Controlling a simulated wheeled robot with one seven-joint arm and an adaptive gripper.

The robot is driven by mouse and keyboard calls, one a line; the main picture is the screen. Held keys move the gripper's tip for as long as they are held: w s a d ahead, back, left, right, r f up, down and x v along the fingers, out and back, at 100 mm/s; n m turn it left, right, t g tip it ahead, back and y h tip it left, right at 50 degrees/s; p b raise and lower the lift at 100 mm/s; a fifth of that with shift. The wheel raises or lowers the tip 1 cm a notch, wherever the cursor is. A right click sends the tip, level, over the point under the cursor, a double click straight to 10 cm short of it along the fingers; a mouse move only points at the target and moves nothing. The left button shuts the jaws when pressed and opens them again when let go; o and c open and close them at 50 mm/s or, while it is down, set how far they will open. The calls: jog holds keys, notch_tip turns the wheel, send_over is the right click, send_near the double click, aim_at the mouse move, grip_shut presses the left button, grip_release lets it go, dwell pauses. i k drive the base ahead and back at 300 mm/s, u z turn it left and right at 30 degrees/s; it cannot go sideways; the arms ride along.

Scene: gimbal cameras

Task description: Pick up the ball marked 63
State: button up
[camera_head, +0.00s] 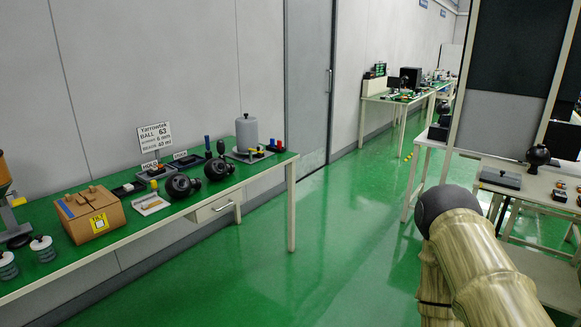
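I cannot read a number on either, so I cannot tell which is the ball marked 63. Part of my arm fills the lower right, with a dark rounded joint. My gripper is not in view.
A cardboard box (90,214), a grey cylinder (247,134) and small parts share the table. A table at right (551,190) holds another dark ball (538,156) on a stand. The green floor (320,235) between is clear.

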aim_at(178, 185)
jog(key=i, duration=2.9)
jog(key=u, duration=1.4)
